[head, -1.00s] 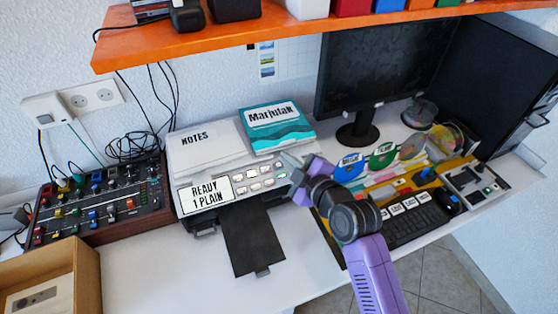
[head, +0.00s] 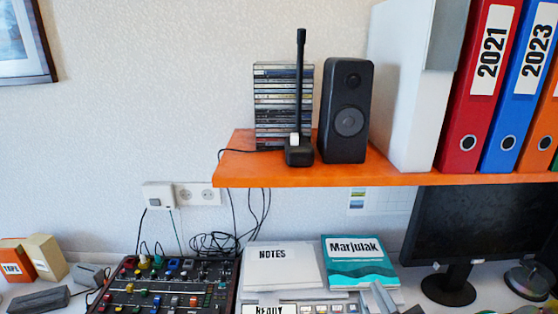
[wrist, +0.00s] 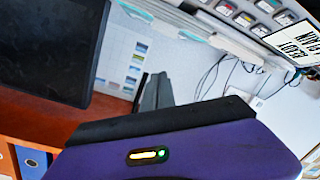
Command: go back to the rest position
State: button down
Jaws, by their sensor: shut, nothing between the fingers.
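My gripper (wrist: 157,88) shows in the wrist view as dark grey fingers, shut and empty, in front of the white wall. In the head view only a grey tip of my gripper (head: 383,298) shows at the bottom edge, by the teal Marjulak book. The rest of my arm is out of the head view.
An orange shelf (head: 285,178) juts out above the desk, bearing a speaker (head: 345,110), a stack of cases (head: 275,100) and binders (head: 480,85). Below are a mixer (head: 165,290), a notes stack (head: 281,267), the Marjulak book (head: 358,272) and the monitor (head: 475,225). Cables hang on the wall.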

jog(key=s+a+f+m+g, duration=0.2)
jog(key=s+m, duration=0.5)
jog(key=s, duration=3.4)
jog(key=shift+a+m+h, duration=0.15)
jog(key=shift+m+h, duration=0.15)
jog(key=shift+h, duration=0.1)
dwell(0.5)
